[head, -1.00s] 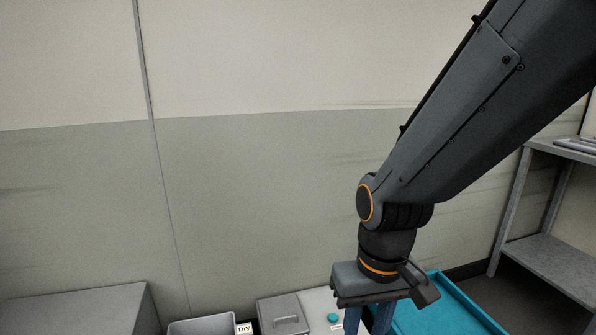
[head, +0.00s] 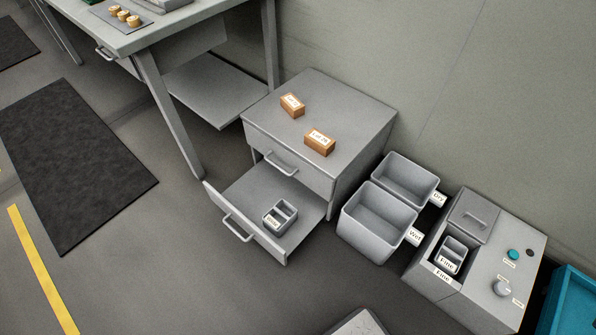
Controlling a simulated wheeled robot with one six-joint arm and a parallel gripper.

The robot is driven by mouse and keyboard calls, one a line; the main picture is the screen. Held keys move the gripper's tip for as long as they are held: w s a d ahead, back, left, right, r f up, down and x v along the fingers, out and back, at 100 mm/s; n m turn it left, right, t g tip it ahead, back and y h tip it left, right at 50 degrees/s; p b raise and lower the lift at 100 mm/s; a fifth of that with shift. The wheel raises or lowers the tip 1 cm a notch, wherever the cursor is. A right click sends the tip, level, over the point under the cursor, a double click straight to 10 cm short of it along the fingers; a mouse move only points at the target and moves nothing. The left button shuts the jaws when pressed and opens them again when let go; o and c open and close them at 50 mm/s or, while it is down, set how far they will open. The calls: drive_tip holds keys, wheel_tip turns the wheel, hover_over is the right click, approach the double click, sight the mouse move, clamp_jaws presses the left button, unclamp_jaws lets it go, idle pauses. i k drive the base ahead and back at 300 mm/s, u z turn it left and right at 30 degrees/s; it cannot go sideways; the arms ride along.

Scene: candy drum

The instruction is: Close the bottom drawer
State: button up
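The grey drawer cabinet (head: 345,108) stands in the middle of the head view. Its bottom drawer (head: 313,221) is pulled far out, with a bar handle (head: 238,228) on its front. A small grey divided tray (head: 280,216) with a label lies inside the drawer. The top drawer (head: 290,150) is shut. My gripper is not in view, so I cannot see whether it is open or shut.
Two wooden blocks with labels (head: 292,105) (head: 320,142) sit on the cabinet. Grey bins (head: 375,222) and a machine (head: 500,262) stand to its right. A workbench (head: 150,40) stands to its left. The floor (head: 190,265) before the drawer is clear.

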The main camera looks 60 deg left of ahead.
sight(248, 199)
drive_tip(key=u, duration=2.85)
